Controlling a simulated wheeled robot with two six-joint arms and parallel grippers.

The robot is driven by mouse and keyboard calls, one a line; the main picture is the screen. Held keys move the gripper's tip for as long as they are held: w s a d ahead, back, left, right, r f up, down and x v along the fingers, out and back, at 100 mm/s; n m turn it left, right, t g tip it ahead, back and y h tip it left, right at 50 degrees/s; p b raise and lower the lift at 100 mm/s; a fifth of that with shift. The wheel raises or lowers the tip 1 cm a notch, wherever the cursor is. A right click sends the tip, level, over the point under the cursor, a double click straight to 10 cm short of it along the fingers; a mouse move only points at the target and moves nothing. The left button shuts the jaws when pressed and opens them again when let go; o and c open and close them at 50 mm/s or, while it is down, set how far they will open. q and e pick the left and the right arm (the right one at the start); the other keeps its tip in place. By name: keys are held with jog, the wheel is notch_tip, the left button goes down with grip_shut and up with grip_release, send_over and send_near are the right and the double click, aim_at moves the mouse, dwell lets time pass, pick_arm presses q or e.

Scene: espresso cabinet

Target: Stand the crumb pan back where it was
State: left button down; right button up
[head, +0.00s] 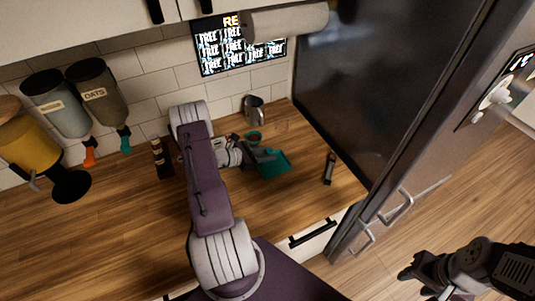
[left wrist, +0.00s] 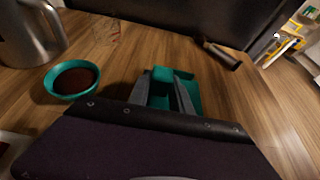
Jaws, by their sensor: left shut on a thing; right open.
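The teal crumb pan (head: 276,166) is at my left gripper (head: 258,157), over the right part of the wooden counter. It also shows in the left wrist view (left wrist: 207,96), where the two grey fingers of my left gripper (left wrist: 168,88) are shut on it. The pan looks roughly flat; I cannot tell whether it touches the counter. My right gripper (head: 408,278) is open and empty at the lower right, over the floor and away from the counter.
A teal bowl (left wrist: 70,91) with dark brown contents and a metal pitcher (head: 254,107) stand near the pan. A dark-handled tool (head: 329,168) lies to its right, by the fridge (head: 375,85). Dispensers (head: 100,95) hang at the left. The left counter is mostly clear.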

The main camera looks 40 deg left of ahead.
pick_arm(q)
jog(key=c, duration=1.5)
grip_release()
jog(key=shift+f, duration=0.1)
jog(key=o, duration=0.3)
jog(key=shift+o, duration=0.2)
jog(key=shift+r, duration=0.25)
jog(key=shift+s+a, duration=0.2)
jog(key=shift+s, duration=0.1)
jog(key=b+v, duration=0.1)
jog(key=v, duration=1)
jog(key=shift+s+a+r, duration=0.1)
